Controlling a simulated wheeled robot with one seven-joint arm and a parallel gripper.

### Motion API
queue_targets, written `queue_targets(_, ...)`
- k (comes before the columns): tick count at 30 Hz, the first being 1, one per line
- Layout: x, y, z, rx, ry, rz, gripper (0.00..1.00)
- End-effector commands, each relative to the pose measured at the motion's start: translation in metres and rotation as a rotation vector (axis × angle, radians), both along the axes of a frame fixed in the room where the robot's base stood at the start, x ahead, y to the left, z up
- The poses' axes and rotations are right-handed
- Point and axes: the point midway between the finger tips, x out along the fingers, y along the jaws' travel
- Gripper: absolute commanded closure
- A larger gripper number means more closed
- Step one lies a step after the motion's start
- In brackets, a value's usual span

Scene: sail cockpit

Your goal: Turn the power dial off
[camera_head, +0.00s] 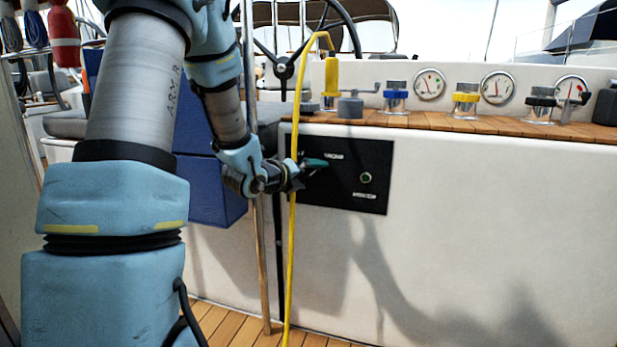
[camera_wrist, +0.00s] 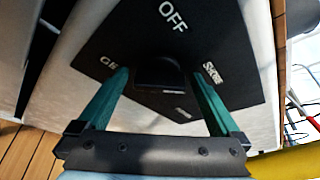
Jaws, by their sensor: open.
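The power dial (camera_wrist: 158,73) is a dark knob on a black panel (camera_wrist: 225,50) in the wrist view. White labels surround it, with OFF above and one reading like SHORE at the right; the left and lower labels are partly unreadable. My gripper (camera_wrist: 162,85) is open, with one green finger on each side of the dial. I cannot tell whether the fingers touch it, or where the dial points.
A yellow line (camera_head: 292,240) hangs in front of the white wall, close to my wrist. Winches and gauges (camera_head: 429,84) line the wooden ledge (camera_head: 420,119) above. A blue box (camera_head: 215,190) stands left.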

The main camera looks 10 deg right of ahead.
Motion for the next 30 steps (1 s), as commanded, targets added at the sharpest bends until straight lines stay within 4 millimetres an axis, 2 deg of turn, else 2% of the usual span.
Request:
queue_targets(3,-0.0002,0.0001,0.0001,0.0,0.0,0.0,0.01)
queue_targets(24,-0.0004,0.0005,0.0001,0.0,0.0,0.0,0.8)
queue_targets(30,-0.0002,0.0008,-0.0006,-0.009,0.006,0.001,0.81)
